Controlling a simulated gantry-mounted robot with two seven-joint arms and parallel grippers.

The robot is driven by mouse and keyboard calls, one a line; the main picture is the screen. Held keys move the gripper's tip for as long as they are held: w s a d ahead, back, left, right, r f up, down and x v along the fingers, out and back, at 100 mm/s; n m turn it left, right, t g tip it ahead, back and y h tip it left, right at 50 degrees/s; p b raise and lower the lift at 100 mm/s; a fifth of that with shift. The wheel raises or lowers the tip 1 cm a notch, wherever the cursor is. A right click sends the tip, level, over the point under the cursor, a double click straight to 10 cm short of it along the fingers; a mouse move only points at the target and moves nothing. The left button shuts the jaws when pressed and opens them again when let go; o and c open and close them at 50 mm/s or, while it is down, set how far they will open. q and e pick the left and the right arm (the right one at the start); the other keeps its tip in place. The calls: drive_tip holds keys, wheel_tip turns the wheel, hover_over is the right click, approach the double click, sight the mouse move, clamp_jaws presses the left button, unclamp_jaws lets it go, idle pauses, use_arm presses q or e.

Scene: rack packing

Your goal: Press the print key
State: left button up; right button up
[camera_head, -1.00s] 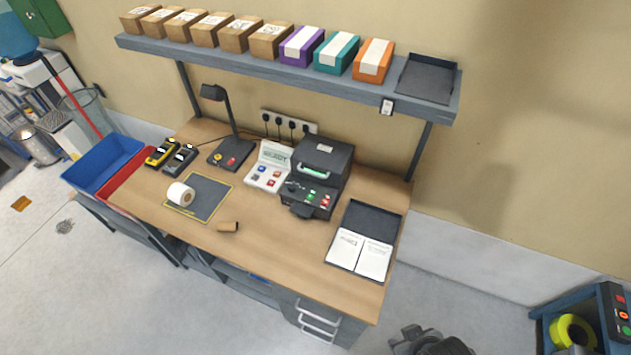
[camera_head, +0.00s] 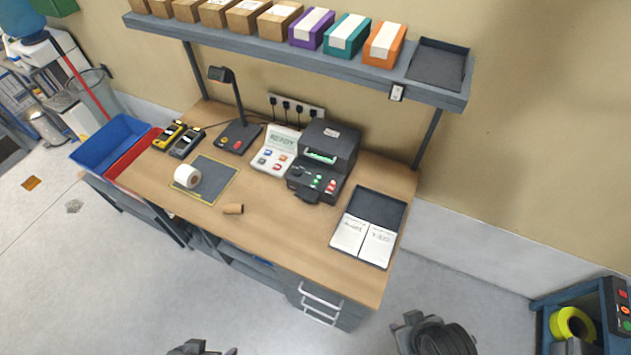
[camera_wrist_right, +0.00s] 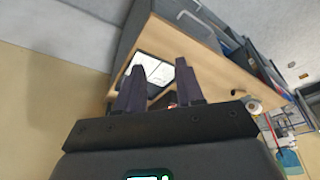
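A white console (camera_head: 276,150) with a small lit display and several coloured keys stands on the bench. Beside it is a dark label printer (camera_head: 323,160) with green and red buttons on its front. The key lettering is too small to read, so I cannot tell which is the print key. My right gripper (camera_wrist_right: 159,66) shows in the right wrist view with its two fingers apart and nothing between them. The bench lies beyond it, some way off. In the head view only dark parts of my arms show at the bottom edge; my left gripper's fingers are not visible.
A shelf (camera_head: 300,62) with boxes overhangs the back.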

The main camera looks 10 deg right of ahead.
clamp_jaws()
idle(1.7)
